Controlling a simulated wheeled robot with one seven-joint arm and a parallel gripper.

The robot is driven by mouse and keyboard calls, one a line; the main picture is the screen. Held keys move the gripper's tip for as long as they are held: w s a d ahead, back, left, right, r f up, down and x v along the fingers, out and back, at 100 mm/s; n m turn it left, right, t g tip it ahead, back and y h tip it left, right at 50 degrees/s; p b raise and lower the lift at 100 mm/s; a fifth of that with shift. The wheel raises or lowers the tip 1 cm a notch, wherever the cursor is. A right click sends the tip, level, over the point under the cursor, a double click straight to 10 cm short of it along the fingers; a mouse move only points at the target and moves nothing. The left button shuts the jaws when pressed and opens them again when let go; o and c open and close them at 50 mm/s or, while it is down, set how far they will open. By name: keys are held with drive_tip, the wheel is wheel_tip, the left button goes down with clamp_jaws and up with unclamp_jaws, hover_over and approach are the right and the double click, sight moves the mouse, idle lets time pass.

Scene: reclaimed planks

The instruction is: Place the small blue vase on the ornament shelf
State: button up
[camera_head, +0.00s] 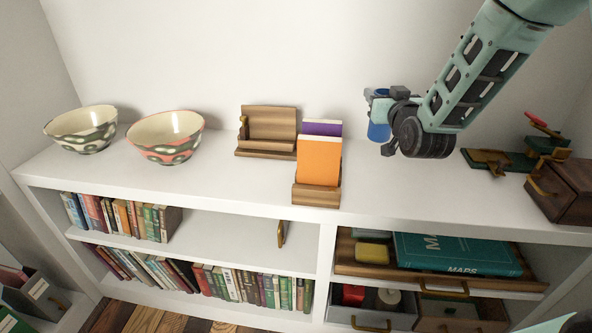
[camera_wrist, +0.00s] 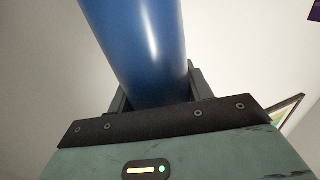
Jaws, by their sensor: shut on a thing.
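The small blue vase (camera_head: 378,130) is held at the right of centre in the head view, over the white shelf top (camera_head: 390,190). I cannot tell from this angle whether its base touches the surface. My gripper (camera_head: 381,104) is shut on the vase, and its jaws hide part of it. In the wrist view, the glossy blue vase (camera_wrist: 140,45) fills the space between the jaws and runs out of the top edge. I cannot tell which surface is the ornament shelf.
Two patterned bowls (camera_head: 168,140) stand at the left. A wooden holder (camera_head: 268,130) and an orange book (camera_head: 318,160) in a rack stand mid-shelf. A wooden box (camera_head: 562,188) and green-and-brown pieces (camera_head: 495,160) are at the right. Bare white surface lies between rack and box.

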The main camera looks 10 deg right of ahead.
sight(376, 133)
wheel_tip(376, 133, down, 10)
drive_tip(key=shift+r+b, duration=0.1)
drive_tip(key=shift+b, duration=0.7)
drive_tip(key=shift+f, duration=0.25)
drive_tip(key=o, duration=1.1)
drive_tip(key=shift+c, duration=0.2)
drive_tip(key=shift+r, duration=0.1)
